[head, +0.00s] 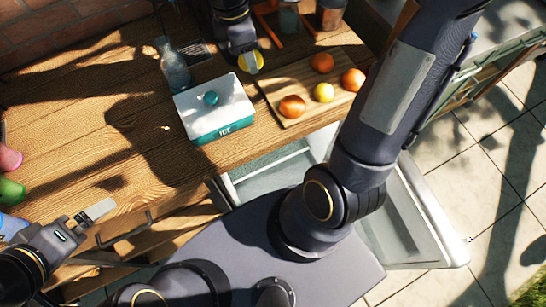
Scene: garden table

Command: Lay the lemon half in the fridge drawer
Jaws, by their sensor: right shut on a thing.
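The lemon half (259,57) shows as a small yellow piece at the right gripper's fingertips, near the left edge of the cutting board. My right gripper (250,63) comes in from the top and is shut on it, partly hiding it. The fridge drawer (270,163) shows as a pale, open-topped space below the table's front edge, partly hidden by my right arm. My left gripper (91,214) is at the lower left, over the table's front edge, away from the lemon half; its finger gap is unclear.
A white and teal ice box (214,104) stands left of a cutting board (288,77) with oranges and a yellow fruit. A glass bottle (173,68) stands behind the box. An open white fridge door (432,215) is at right. The wooden table's left middle is clear.

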